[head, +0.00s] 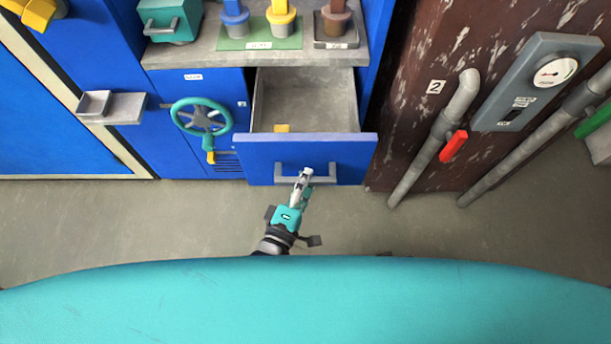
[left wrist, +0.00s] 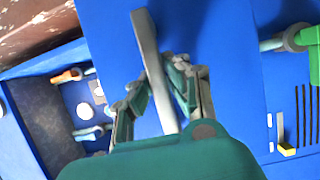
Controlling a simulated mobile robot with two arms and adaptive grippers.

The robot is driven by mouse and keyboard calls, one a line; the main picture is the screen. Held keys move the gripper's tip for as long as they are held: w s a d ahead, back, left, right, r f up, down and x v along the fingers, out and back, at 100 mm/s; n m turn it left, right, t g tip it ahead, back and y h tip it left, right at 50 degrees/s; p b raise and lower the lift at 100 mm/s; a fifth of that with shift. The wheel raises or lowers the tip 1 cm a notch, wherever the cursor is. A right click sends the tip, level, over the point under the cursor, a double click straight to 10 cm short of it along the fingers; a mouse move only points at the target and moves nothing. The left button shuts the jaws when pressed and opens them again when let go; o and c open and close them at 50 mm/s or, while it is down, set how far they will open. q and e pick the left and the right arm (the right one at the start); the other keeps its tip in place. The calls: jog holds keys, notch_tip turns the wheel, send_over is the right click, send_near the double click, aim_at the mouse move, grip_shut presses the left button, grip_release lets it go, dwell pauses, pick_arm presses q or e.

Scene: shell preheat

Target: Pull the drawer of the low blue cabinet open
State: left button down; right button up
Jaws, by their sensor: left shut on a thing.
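The low blue cabinet (head: 205,88) stands against the wall, and its drawer (head: 305,152) is pulled out, with its grey inside showing. A small yellow thing (head: 282,128) lies in the drawer near its front. My left gripper (head: 303,177) is shut on the grey bar handle (head: 325,180) of the drawer front. My right gripper is not in view.
A teal handwheel (head: 202,117) is on the cabinet left of the drawer. The grey top (head: 205,58) bears a teal box (head: 170,18) and several coloured plugs. Pipes with a red lever (head: 453,146) stand at the right. The floor in front (head: 150,220) is clear.

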pick_arm(q)
jog(key=c, duration=1.3)
grip_release()
jog(key=v, duration=1.2)
